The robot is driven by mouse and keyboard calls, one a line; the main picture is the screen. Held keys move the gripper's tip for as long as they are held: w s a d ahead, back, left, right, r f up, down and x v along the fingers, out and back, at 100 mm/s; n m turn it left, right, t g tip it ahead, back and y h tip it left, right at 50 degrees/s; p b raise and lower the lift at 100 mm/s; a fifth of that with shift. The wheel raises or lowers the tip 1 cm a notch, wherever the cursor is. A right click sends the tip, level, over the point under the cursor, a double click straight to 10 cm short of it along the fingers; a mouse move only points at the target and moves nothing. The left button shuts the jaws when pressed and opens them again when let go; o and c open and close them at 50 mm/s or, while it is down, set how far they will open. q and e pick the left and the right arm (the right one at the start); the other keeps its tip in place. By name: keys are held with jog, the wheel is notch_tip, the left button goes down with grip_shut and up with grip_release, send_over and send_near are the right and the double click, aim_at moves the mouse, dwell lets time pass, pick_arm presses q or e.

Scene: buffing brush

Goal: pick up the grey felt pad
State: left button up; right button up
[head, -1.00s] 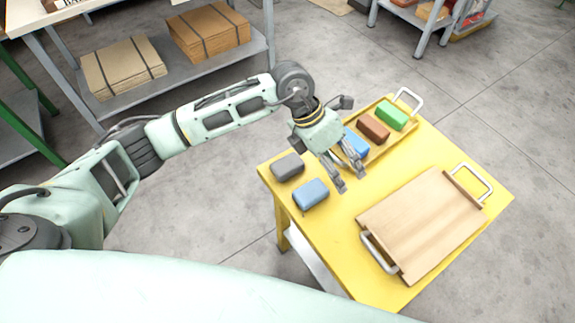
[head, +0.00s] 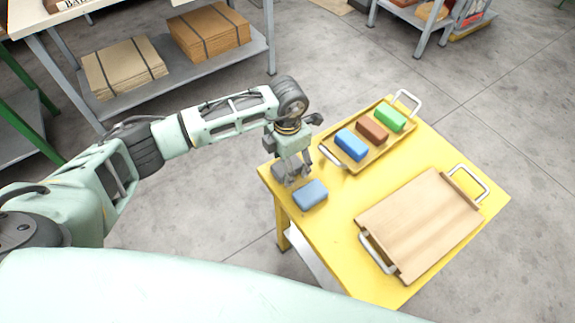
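The grey felt pad (head: 278,171) lies near the left corner of the yellow table, partly hidden by my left gripper. My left gripper (head: 297,177) points down at the pad, with its fingers apart and its tips low by the pad. I cannot tell whether the fingers touch it. A blue-grey pad (head: 311,194) lies just in front and to the right, close to the gripper. My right gripper is not in view.
A yellow tray (head: 331,158) holds a blue block (head: 351,145), a brown block (head: 372,130) and a green block (head: 390,118). A wooden board (head: 420,225) with metal handles covers the right of the table (head: 341,235). A shelf with cardboard stands behind.

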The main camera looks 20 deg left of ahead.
pick_arm(q)
jog(key=shift+c, duration=0.4)
jog(key=shift+c, duration=0.9)
jog(key=c, duration=1)
jog(key=shift+o, duration=0.2)
jog(key=shift+r, duration=0.1)
jog(key=shift+r, duration=0.25)
jog(key=r, duration=0.2)
jog(key=d+r+b, duration=0.1)
jog(key=shift+w+r, duration=0.2)
jog(key=shift+r, duration=0.15)
jog(key=w+d+r, duration=0.1)
jog(key=d+r, duration=0.1)
jog(key=d, duration=0.1)
jog(key=w+d+r+b, duration=0.1)
jog(key=d+r, duration=0.1)
jog(key=d, duration=0.1)
jog(key=w+d+r+b, duration=0.1)
jog(key=d+r, duration=0.1)
jog(key=d, duration=0.2)
jog(key=shift+w+r, duration=0.25)
jog(key=shift+w, duration=0.15)
